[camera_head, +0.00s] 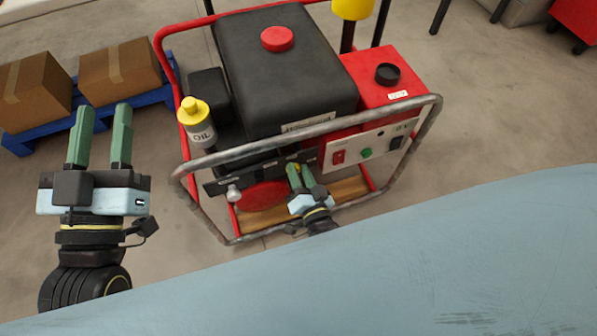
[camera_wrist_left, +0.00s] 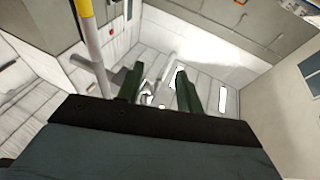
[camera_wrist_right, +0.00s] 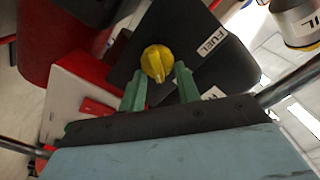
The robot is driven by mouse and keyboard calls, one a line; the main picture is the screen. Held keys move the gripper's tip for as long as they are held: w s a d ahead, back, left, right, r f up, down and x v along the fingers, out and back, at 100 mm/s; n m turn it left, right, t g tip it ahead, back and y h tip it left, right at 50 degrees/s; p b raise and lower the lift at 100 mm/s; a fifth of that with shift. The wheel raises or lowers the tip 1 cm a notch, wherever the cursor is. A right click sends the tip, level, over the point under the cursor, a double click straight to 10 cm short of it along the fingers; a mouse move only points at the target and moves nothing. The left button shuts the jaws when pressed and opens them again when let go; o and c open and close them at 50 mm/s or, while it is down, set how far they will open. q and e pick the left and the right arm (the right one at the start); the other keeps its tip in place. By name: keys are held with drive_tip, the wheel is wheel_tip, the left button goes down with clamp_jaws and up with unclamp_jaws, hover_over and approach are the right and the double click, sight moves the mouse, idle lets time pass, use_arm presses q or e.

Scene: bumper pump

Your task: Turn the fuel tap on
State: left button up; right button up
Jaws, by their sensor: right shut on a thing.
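The fuel tap is a yellow knob (camera_wrist_right: 157,62) on a dark panel (camera_wrist_right: 200,58) beside a white FUEL label (camera_wrist_right: 212,42) in the right wrist view. My right gripper (camera_wrist_right: 160,88) is shut on the knob, its green fingers on either side of the pointed lower part. In the head view the right gripper (camera_head: 302,178) reaches through the front of the machine's frame, and only a bit of yellow shows behind the fingers. A second label by the right finger is partly hidden. My left gripper (camera_head: 101,135) is open and empty, raised to the left of the machine.
A panel with red and green controls (camera_head: 366,150) is right of the tap. Cardboard boxes (camera_head: 120,70) sit on a blue pallet (camera_head: 45,131) at left.

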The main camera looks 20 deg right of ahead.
drive_tip(key=m, duration=0.2)
drive_tip(key=m+b, duration=0.1)
drive_tip(key=m, duration=0.4)
drive_tip(key=shift+d+f, duration=0.25)
drive_tip(key=shift+f, duration=0.15)
use_arm(q)
drive_tip(key=shift+s+a+r+t+h+b, duration=0.1)
drive_tip(key=shift+s+r+t+h+b, duration=0.1)
drive_tip(key=shift+s+r+t, duration=0.35)
drive_tip(key=shift+s+d+r+t+h+b, duration=0.1)
drive_tip(key=shift+s+r+t+h+b, duration=0.15)
drive_tip(key=shift+r+t, duration=0.5)
drive_tip(key=shift+s+a+r+t+h+b, duration=0.1)
drive_tip(key=shift+s+r+t+h+b, duration=0.1)
drive_tip(key=shift+s+r+t, duration=0.35)
use_arm(e)
drive_tip(key=shift+f+m, duration=0.15)
drive_tip(key=shift+m, duration=1.35)
use_arm(q)
drive_tip(key=shift+w+r+t, duration=0.1)
drive_tip(key=shift+t, duration=0.15)
use_arm(e)
drive_tip(key=o, duration=1)
drive_tip(key=shift+c, duration=0.2)
